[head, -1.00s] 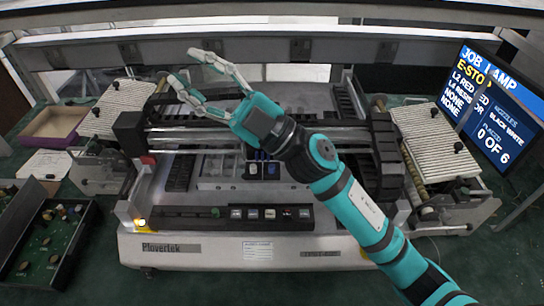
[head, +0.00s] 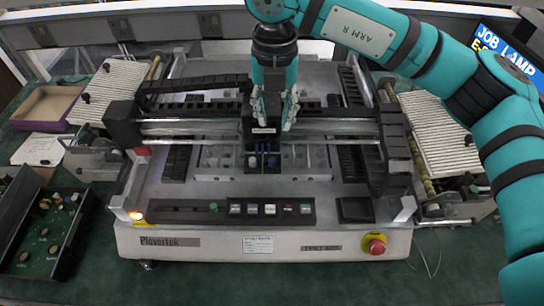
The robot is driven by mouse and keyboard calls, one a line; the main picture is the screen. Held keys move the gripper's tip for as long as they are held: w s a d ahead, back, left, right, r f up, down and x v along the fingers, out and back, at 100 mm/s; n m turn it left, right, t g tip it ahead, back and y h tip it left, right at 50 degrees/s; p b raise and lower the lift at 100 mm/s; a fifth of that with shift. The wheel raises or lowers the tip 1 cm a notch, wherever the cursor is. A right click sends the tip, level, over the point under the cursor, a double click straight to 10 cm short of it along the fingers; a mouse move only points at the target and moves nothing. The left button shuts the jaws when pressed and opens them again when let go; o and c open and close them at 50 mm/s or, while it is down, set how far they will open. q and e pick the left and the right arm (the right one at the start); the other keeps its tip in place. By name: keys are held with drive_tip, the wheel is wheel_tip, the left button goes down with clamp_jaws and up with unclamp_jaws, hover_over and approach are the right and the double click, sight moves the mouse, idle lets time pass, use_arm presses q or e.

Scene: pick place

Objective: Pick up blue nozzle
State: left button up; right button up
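The pick-and-place machine (head: 200,240) stands in the middle of the head view. Small blue pieces, which look like the blue nozzle (head: 271,162), show low at the front of its black head block (head: 262,140), beside a small whitish piece (head: 252,162). They are too small to tell in detail. My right gripper (head: 274,110) points down at the top of the head block, above the blue pieces. Its two pale fingers are apart, with nothing seen held between them. Whether they touch the block I cannot tell. My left gripper is not in view.
A gantry rail (head: 330,127) crosses the machine. A dark tray (head: 14,250) with a green board and small parts lies at left, near an open box (head: 44,103). A red emergency button (head: 375,245) is at front right. A monitor (head: 505,52) stands at the right.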

drive_tip(key=p, duration=0.3)
hover_over(272, 159)
drive_tip(key=f, duration=0.8)
drive_tip(key=shift+d, duration=0.2)
drive_tip(key=shift+f, duration=0.2)
wheel_tip(272, 159, down, 4)
drive_tip(key=p, duration=0.2)
drive_tip(key=shift+a+r+p, duration=0.15)
drive_tip(key=shift+r+p, duration=0.05)
drive_tip(key=shift+p, duration=0.15)
drive_tip(key=shift+f, duration=0.55)
drive_tip(key=c, duration=0.5)
